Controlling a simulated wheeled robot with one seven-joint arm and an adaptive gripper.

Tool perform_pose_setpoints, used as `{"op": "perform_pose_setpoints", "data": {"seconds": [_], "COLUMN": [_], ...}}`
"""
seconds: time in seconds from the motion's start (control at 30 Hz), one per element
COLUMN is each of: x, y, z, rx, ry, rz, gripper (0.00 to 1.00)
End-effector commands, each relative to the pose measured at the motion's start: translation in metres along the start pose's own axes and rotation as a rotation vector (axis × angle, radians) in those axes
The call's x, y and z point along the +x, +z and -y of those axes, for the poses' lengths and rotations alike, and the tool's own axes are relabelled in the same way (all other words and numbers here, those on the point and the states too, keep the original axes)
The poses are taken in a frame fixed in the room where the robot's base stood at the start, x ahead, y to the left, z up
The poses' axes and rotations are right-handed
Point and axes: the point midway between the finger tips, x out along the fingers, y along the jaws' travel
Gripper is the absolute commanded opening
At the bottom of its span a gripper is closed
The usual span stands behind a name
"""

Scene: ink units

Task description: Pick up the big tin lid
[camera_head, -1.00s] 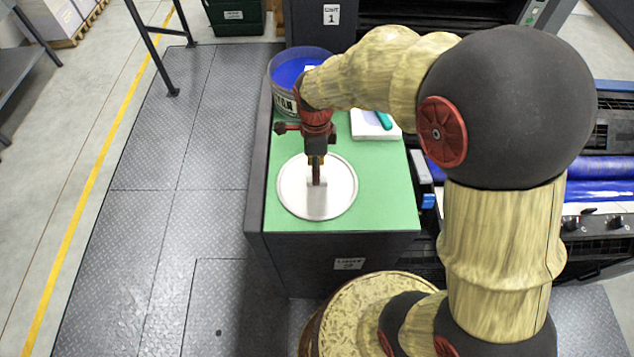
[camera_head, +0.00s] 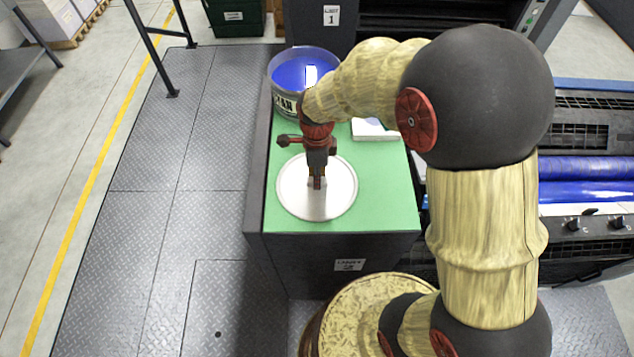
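The big tin lid (camera_head: 300,205) is a round, silvery-white disc with a thin rim. It lies flat on the green top of the cabinet in the head view. My gripper (camera_head: 317,186) points down over the middle of the lid, with its fingertips at or just above a small pale raised part there. The gripper itself covers that part, so I cannot tell whether the fingers are open or closed on it.
A tin of blue ink (camera_head: 288,78) stands behind my gripper on the green top (camera_head: 385,205). A white pad (camera_head: 372,130) lies to its right, partly behind my arm. A press with blue rollers (camera_head: 585,180) is at the right. The floor at the left is clear.

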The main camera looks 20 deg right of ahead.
Motion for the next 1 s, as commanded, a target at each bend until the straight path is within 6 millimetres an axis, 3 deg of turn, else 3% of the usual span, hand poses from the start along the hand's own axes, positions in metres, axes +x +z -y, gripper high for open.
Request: {"op": "perform_pose_setpoints", "data": {"seconds": [0.3, 0.77, 1.0], "x": [0.0, -0.002, -0.022], "y": [0.0, 0.0, 0.0], "z": [0.0, 0.0, 0.001], "rx": [0.0, 0.0, 0.0], "ry": [0.0, 0.0, -0.003], "rz": [0.0, 0.0, 0.001], "gripper": [0.0, 0.0, 0.0]}}
